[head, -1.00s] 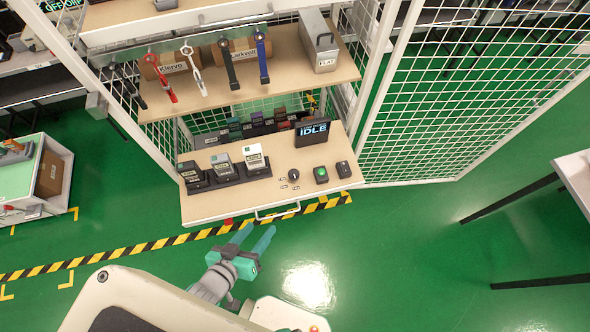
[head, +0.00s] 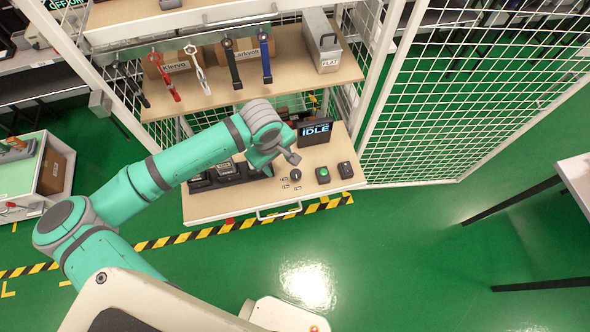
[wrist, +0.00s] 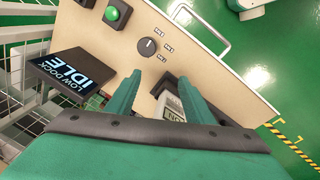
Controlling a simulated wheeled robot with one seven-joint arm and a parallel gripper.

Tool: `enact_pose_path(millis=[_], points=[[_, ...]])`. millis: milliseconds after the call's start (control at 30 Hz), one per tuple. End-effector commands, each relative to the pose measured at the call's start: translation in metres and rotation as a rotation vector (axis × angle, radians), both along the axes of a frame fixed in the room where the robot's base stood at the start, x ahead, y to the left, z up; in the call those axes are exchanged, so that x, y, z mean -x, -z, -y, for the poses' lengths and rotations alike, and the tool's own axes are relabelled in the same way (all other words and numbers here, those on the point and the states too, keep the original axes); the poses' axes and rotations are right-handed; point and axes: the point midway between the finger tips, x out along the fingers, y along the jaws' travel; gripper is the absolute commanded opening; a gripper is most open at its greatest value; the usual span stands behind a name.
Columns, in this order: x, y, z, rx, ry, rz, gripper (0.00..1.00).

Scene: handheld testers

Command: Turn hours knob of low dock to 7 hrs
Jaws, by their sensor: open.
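The dark round hours knob (wrist: 147,47) is on the light panel of the low dock, with several small printed labels beside it, too small to read surely. In the head view the knob (head: 295,175) is just beyond my arm's end. The dock's screen (wrist: 72,75) reads "LOW DOCK IDLE"; it also shows in the head view (head: 314,133). My gripper (wrist: 157,84) is open and empty, its two teal fingers apart. In the wrist picture the knob lies above the fingertips, not between them. The knob's pointer direction is unclear.
A green button (wrist: 111,14) and a dark switch (head: 345,170) sit beside the knob. A tester (wrist: 171,106) stands in a dark cradle close to the right finger. A shelf (head: 210,97) with hanging straps is above the dock; a wire mesh wall (head: 430,110) is at the right.

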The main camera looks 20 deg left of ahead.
Motion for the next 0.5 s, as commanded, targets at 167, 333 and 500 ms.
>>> enact_pose_path(millis=[167, 333, 500], points=[[-0.018, -0.029, 0.035, -0.005, -0.071, -0.096, 0.48], [-0.022, -0.042, 0.049, -0.012, -0.108, -0.14, 0.48], [-0.022, -0.035, 0.051, -0.014, -0.117, -0.151, 0.48]])
